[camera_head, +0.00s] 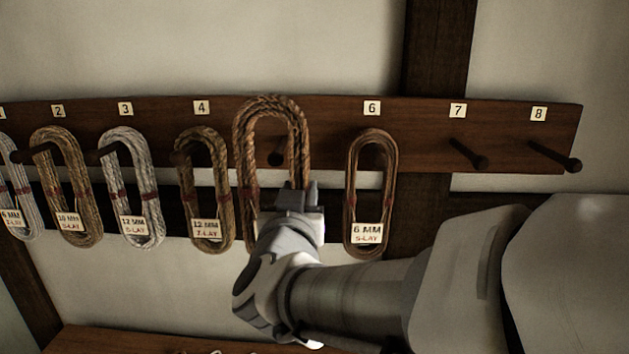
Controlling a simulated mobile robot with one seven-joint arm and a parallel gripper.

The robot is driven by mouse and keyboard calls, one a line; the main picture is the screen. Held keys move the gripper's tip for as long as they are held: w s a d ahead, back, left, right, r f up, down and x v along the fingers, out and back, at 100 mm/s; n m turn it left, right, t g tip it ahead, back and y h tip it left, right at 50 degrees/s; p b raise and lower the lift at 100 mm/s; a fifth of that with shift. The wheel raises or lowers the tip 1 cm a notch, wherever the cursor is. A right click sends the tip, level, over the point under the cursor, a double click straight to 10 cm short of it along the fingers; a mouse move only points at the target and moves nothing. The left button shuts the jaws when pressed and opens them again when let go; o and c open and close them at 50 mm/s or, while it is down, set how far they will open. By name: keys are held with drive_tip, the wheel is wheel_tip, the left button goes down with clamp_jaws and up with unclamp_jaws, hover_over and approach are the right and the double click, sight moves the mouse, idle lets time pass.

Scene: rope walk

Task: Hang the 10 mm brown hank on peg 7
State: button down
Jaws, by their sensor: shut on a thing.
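My gripper (300,193) is shut on a brown rope hank (270,105) in front of the peg 5 place. The hank stands upright, its top loop above the gripper; its lower part and any tag are hidden behind my gripper and wrist. A peg (277,157) shows inside its loop; I cannot tell whether it passes through. Peg 7 (468,153), under its number plate (457,110), is bare, to the right of my gripper.
A 6 MM hank (371,180) hangs on peg 6, between my gripper and peg 7. Peg 8 (555,157) is bare. Hanks hang on peg 3 (138,185) and peg 4 (205,190). A light hank (20,190) hangs at the far left.

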drive_tip(key=s, duration=0.8)
drive_tip(key=f+b, duration=0.2)
drive_tip(key=f, duration=0.1)
drive_tip(key=f+b, duration=0.2)
drive_tip(key=shift+s+a, duration=0.15)
drive_tip(key=shift+s, duration=0.1)
idle(0.4)
